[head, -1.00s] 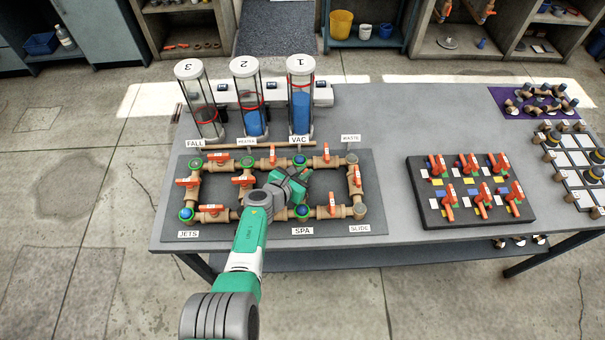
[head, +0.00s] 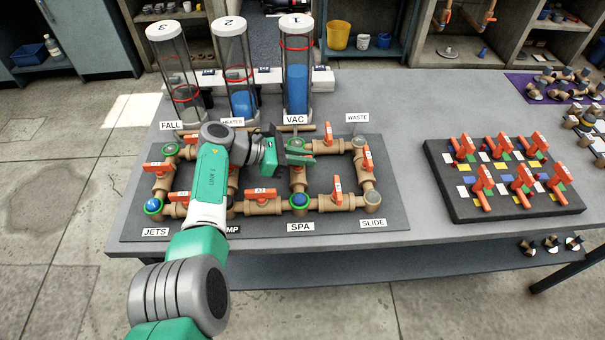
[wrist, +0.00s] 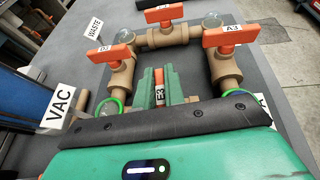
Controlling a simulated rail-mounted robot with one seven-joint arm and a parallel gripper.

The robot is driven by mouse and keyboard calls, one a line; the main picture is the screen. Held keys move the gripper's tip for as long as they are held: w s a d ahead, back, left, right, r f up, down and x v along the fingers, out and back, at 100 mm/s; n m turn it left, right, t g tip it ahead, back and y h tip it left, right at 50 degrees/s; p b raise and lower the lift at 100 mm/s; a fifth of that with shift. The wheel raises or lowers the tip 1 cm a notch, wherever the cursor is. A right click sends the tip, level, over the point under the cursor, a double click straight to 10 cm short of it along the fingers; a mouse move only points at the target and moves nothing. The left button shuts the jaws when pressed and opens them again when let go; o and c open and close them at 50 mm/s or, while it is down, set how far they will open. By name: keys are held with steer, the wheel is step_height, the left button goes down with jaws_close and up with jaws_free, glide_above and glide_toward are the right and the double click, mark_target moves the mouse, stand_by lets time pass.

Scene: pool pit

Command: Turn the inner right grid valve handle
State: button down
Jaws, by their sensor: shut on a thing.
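The inner right valve handle is the orange, labelled handle (wrist: 160,89) on the pipe between the VAC and SPA corners. It shows in the wrist view between the two green fingers of my gripper (wrist: 161,80). The fingers are shut on it, one on each side. In the head view my gripper (head: 299,157) reaches in from the left over the inner right pipe (head: 298,180). The gripper body hides the handle there, so how far it is turned is hard to tell.
Other orange handles stand close by: the A2 handle (head: 263,194), one near SLIDE (head: 337,189) and one on the right pipe (head: 367,157). Tall tubes (head: 297,75) stand behind. A tray of orange handles (head: 505,205) lies right, with clear table between.

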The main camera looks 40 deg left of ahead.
steer(key=m+h+b, duration=0.1)
steer(key=b, duration=0.2)
steer(key=shift+f+g+b, duration=0.35)
steer(key=shift+g+b, duration=0.05)
steer(key=shift+r+b, duration=0.1)
steer(key=shift+b, duration=0.2)
steer(key=shift+d+r+m+h+b, duration=0.1)
steer(key=shift+r+m+h+b, duration=0.2)
steer(key=shift+b, duration=0.05)
steer(key=c, duration=1.5)
jaws_free()
steer(key=shift+s, duration=0.1)
steer(key=v, duration=0.7)
steer(key=shift+s+a+r, duration=0.2)
steer(key=shift+a+r, duration=0.05)
steer(key=shift+a, duration=0.05)
